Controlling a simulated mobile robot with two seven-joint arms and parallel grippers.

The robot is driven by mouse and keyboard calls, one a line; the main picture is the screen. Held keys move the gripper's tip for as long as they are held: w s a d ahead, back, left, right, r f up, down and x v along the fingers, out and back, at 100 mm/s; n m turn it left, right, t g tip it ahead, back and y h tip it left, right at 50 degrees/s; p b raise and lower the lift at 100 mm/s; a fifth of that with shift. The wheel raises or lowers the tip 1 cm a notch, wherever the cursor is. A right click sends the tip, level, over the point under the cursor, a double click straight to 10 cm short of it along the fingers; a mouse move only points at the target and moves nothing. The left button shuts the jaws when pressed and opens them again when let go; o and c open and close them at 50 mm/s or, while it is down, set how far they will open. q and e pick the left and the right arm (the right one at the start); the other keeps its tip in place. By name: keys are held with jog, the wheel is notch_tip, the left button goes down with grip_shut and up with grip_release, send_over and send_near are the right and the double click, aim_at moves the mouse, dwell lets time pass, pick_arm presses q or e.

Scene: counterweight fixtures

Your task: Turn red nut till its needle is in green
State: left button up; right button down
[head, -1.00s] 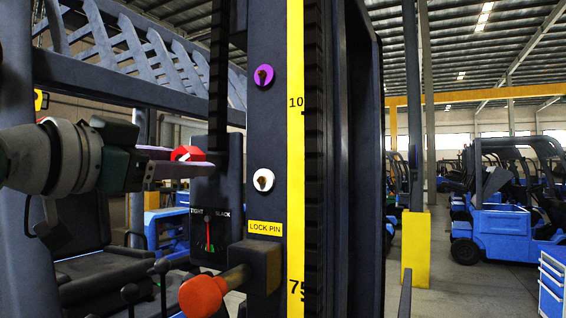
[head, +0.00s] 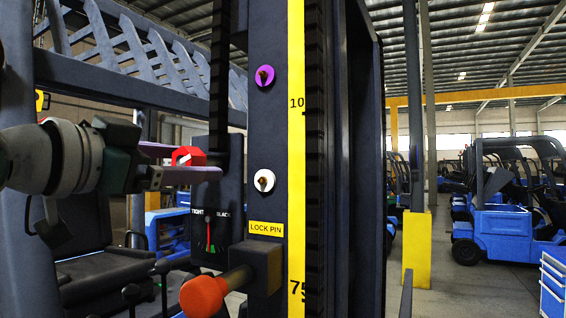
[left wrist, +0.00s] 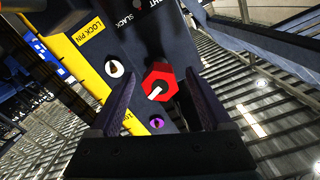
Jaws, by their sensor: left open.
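The red nut (head: 187,156) sits on the dark post's side in the head view, partly hidden by my left gripper (head: 208,163). In the left wrist view the red nut (left wrist: 160,80) is six-sided with a white pointer mark, and lies between the two open fingers, with a gap on each side. The gauge (head: 210,234) below the nut is a black plate marked TIGHT and SLACK. It shows a thin red needle, roughly upright, and a green mark near its lower end; whether the needle lies in green is too small to tell. My right gripper is not in view.
A purple knob (head: 265,76) and a white knob (head: 264,181) are on the mast, beside the yellow scale (head: 296,200). A LOCK PIN label (head: 266,228) sits above an orange-red handle (head: 203,296) that sticks out. Blue forklifts (head: 498,232) stand at the right.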

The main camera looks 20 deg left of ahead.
aim_at(182, 156)
pick_arm(q)
jog(key=s+p, duration=0.1)
jog(key=s, duration=0.1)
jog(key=s+p, duration=0.1)
jog(key=s, duration=0.1)
jog(key=s+p, duration=0.1)
jog(key=s, duration=0.1)
jog(key=shift+a+r, duration=0.2)
jog(key=shift+r, duration=0.2)
jog(key=shift+s+a+f+p, duration=0.1)
jog(key=shift+s+f+p, duration=0.15)
jog(key=shift+s+p, duration=0.6)
jog(key=shift+s+a+f+p, duration=0.15)
jog(key=shift+s+p, duration=0.3)
jog(key=shift+s, duration=0.65)
